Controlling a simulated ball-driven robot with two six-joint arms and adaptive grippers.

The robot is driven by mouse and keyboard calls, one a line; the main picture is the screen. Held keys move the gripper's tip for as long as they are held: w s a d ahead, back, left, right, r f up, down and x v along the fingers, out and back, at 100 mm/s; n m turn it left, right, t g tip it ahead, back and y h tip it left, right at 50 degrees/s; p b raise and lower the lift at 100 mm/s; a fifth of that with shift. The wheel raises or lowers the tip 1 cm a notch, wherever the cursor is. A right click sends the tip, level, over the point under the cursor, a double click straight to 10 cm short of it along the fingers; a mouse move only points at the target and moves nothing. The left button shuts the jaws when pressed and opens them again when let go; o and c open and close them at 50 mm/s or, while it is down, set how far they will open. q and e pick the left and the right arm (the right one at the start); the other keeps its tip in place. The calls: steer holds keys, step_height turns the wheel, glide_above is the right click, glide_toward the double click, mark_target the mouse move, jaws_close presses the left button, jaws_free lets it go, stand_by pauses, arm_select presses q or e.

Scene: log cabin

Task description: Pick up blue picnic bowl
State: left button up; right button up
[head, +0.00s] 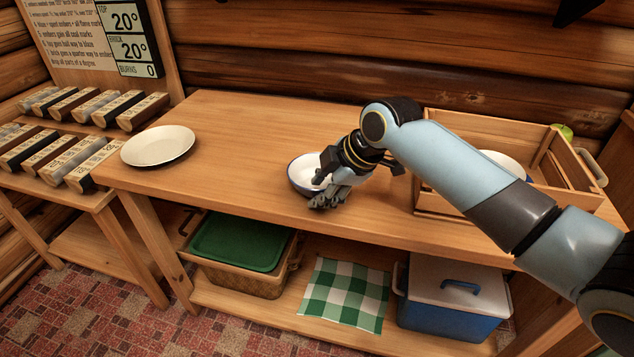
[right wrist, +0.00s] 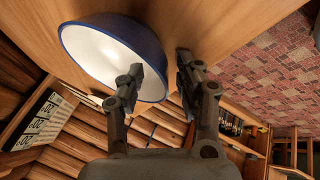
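The blue picnic bowl (head: 298,176) is white inside with a dark blue outside and rim. It stands upright on the wooden counter (head: 240,140) near its middle. My right gripper (head: 326,198) is at the bowl's right front side and partly covers it. In the right wrist view my right gripper (right wrist: 160,66) is open, with one finger over the inside of the bowl (right wrist: 105,50) and the other outside its wall. The rim lies between the fingers. I cannot tell whether either finger touches it. My left gripper is not in view.
A white plate (head: 158,146) lies at the counter's left end. A wooden crate (head: 450,196) with white dishware (head: 503,160) stands at the right, near a green apple (head: 564,131). Below are a basket (head: 240,280), a checkered cloth (head: 345,293) and a blue cooler (head: 440,316).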

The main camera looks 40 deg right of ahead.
jaws_close()
steer(key=shift+r, duration=0.15)
stand_by(0.4)
step_height(320, 180, up, 10)
steer(key=shift+f+p, duration=0.1)
steer(key=shift+p, duration=0.65)
